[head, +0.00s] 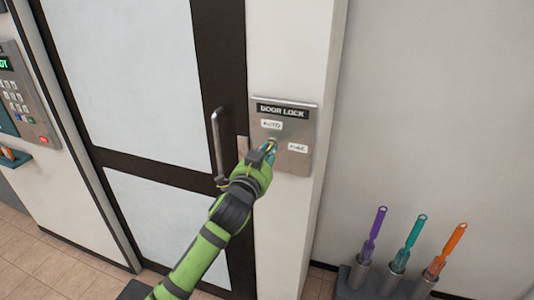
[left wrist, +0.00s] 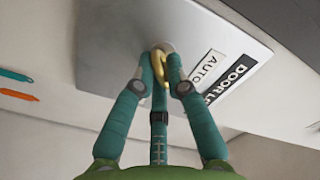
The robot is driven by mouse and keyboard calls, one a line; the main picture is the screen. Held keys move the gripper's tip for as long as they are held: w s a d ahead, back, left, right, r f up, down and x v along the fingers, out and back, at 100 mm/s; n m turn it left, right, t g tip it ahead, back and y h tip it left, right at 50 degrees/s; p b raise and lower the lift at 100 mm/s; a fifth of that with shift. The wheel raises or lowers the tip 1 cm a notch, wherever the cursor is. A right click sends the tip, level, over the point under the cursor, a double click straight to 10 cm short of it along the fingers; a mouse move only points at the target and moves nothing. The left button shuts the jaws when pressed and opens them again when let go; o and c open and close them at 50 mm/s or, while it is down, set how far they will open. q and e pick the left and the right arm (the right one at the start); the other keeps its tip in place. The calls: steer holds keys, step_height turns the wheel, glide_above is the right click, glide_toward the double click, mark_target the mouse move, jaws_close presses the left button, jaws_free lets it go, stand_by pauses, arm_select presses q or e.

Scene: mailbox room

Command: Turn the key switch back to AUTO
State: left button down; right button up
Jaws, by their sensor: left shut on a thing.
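The door lock panel (head: 302,162) is a grey metal plate on the white wall pillar, headed DOOR LOCK. An AUTO label (head: 271,124) is at its upper left and a second label (head: 298,148), hard to read, at its right. My left gripper (head: 268,152) is at the panel's key switch, below AUTO. In the left wrist view its teal fingers are shut on a yellow key (left wrist: 162,68) at the round silver lock (left wrist: 163,47). The fingers hide part of the key, and I cannot tell which label it points to. My right gripper is not in view.
A glass door with a dark frame and a metal handle (head: 216,140) is just left of the panel. A keypad unit (head: 35,115) is on the far left wall. Purple, teal and orange tools stand in metal holders (head: 390,278) at the lower right.

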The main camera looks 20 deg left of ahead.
arm_select(q)
steer(key=n, duration=0.3)
steer(key=shift+r+n+p, duration=0.1)
steer(key=shift+n+p, duration=0.2)
steer(key=shift+n, duration=0.1)
steer(key=shift+n+p, duration=0.4)
steer(key=shift+n, duration=1.3)
steer(key=c, duration=1.2)
jaws_free()
steer(key=shift+c, duration=0.2)
steer(key=s, duration=1.2)
steer(key=shift+a, duration=0.2)
